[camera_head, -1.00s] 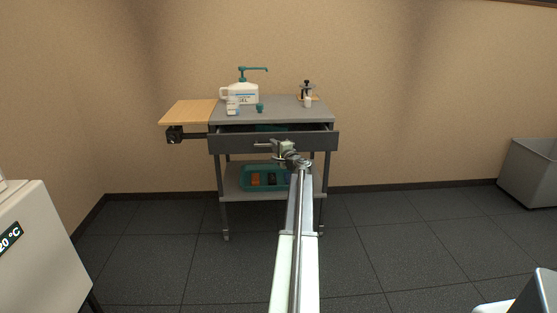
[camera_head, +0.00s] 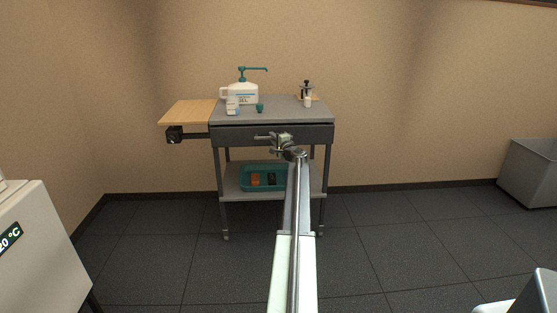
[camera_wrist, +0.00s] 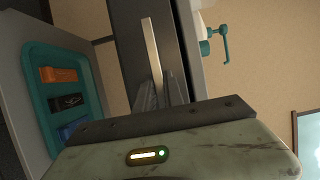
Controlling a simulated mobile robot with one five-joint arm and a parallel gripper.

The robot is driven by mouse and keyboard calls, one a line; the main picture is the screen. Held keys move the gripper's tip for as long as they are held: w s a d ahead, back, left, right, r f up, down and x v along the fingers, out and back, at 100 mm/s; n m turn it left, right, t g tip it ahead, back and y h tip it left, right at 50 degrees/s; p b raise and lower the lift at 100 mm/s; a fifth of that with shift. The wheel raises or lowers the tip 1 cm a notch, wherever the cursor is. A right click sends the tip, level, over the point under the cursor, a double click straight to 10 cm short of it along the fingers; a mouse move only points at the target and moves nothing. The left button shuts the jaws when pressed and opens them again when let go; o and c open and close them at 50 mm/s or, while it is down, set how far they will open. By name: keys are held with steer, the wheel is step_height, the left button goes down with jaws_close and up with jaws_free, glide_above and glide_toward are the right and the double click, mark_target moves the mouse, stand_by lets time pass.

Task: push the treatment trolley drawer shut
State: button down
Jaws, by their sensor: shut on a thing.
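The treatment trolley (camera_head: 300,117) stands against the back wall. Its dark drawer front (camera_head: 232,136) sits close under the top, with no drawer inside showing; I cannot tell whether a slight gap remains. My gripper (camera_head: 279,138) is at the middle of the drawer front, shut on the pale bar handle. In the wrist view the handle (camera_wrist: 151,48) runs up from between my fingers (camera_wrist: 160,95), in front of the dark drawer front (camera_wrist: 127,40). The fingers hide part of the handle.
On the trolley top stand a white pump bottle (camera_head: 243,93), small containers and a black-topped item (camera_head: 307,88). A wooden side shelf (camera_head: 187,111) sticks out left. A teal tray (camera_head: 282,186) lies on the lower shelf. The floor around is clear; a grey bin (camera_head: 530,172) stands right.

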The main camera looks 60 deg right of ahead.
steer(key=shift+w+d, duration=0.2)
steer(key=shift+d, duration=0.25)
steer(key=c, duration=1.1)
jaws_free()
steer(key=shift+a, duration=0.1)
steer(key=v, duration=0.6)
